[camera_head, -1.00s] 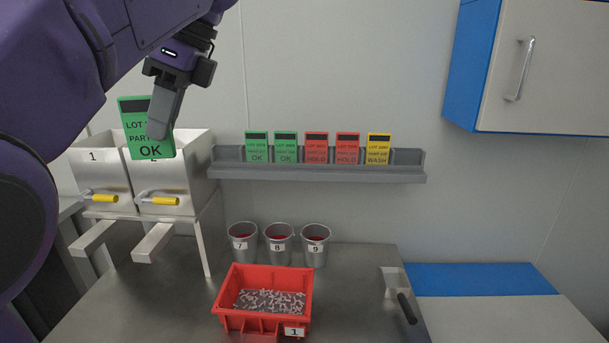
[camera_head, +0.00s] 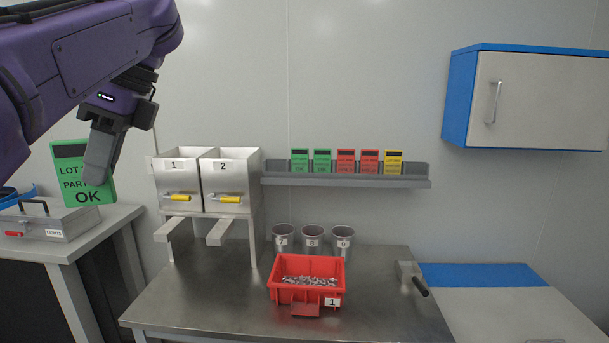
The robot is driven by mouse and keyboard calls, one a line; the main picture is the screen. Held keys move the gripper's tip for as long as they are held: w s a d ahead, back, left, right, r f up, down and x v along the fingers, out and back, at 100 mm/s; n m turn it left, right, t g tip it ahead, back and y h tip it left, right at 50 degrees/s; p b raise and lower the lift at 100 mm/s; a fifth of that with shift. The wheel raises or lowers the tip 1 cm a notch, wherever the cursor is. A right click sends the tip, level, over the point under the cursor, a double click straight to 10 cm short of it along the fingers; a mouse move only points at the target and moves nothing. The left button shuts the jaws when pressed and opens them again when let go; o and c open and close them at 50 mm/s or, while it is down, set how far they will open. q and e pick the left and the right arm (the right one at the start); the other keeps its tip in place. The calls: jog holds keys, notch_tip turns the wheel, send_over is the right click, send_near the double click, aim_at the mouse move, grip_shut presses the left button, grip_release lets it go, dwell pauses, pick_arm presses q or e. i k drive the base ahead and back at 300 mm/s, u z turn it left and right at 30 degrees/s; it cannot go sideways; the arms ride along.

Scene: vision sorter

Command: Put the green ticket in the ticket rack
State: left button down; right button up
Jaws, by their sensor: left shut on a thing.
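My left gripper (camera_head: 100,160) is shut on a green ticket (camera_head: 76,190) marked OK, held upright in the air at the left of the view. The finger covers part of its print. The ticket rack (camera_head: 345,182) is a grey wall shelf behind the table, well to the right of the gripper. It holds two green tickets (camera_head: 311,161), two red tickets (camera_head: 358,162) and a yellow ticket (camera_head: 393,162) in a row. Bare rack shows at both ends. My right gripper is not in view.
Two steel bins (camera_head: 205,185) on legs stand left of the rack. Three metal cups (camera_head: 312,242) and a red crate (camera_head: 306,290) of small parts stand on the steel table (camera_head: 215,300). A scoop (camera_head: 412,275) lies at right. A blue-edged cabinet (camera_head: 520,100) hangs upper right.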

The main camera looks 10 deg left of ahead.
aim_at(278, 171)
jog(key=u, duration=0.25)
jog(key=i, duration=1.45)
jog(key=z, duration=0.95)
